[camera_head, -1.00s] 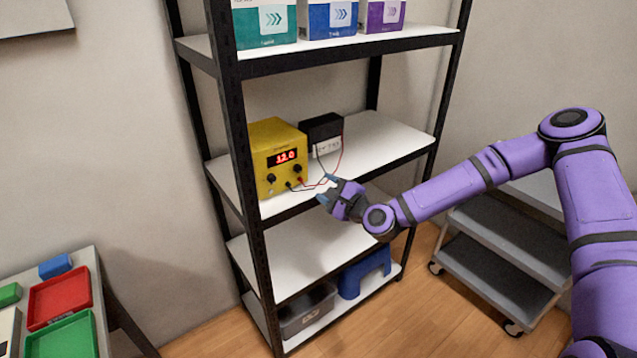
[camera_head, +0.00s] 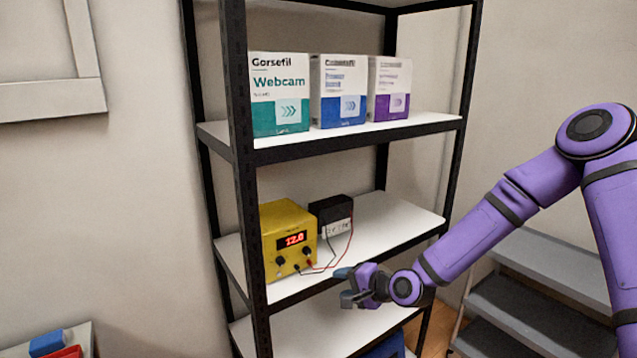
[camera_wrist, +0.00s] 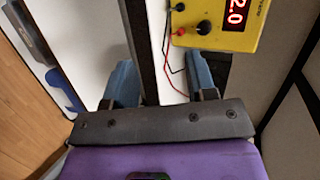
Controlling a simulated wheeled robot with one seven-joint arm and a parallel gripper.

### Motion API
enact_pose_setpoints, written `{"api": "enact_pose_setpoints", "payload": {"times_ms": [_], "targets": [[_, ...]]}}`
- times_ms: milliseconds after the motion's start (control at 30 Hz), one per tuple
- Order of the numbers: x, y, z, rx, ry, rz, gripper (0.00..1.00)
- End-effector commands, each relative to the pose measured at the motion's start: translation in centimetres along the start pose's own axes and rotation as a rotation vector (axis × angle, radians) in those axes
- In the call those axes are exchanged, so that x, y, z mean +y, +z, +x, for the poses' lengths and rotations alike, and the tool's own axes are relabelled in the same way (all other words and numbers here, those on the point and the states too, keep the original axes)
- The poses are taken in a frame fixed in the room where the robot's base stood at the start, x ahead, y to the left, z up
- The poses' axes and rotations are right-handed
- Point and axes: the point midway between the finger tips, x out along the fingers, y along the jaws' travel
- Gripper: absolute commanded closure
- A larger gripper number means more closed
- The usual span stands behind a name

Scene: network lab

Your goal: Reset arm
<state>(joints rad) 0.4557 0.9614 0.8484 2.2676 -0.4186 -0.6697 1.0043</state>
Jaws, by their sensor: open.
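My purple arm comes in from the right in the head view. My gripper (camera_head: 345,286) is in front of the shelf with the power supply, near that shelf's front edge. Its blue fingers stand apart with nothing seen between them; the wrist view also shows the two spread fingers of my gripper (camera_wrist: 160,85). The yellow power supply (camera_head: 288,240) has a red lit display and stands left of my gripper; it also shows at the top of the wrist view (camera_wrist: 218,22). Red and black leads run from it to a black box (camera_head: 331,213) beside it.
The black-framed shelving unit (camera_head: 245,190) stands around the power supply. Boxes in teal (camera_head: 281,95), blue (camera_head: 338,92) and purple (camera_head: 389,88) stand on the shelf above. A table corner (camera_head: 85,340) with small trays is at lower left.

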Motion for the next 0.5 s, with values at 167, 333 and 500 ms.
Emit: {"api": "enact_pose_setpoints", "payload": {"times_ms": [167, 333, 500], "targets": [[-0.2, -0.6, -2.6, 0.004, 0.165, -0.202, 0.48], [-0.8, -1.6, -5.8, 0.016, 0.318, -0.368, 0.48], [-2.0, -2.5, -9.4, 0.035, 0.462, -0.509, 0.48]]}}
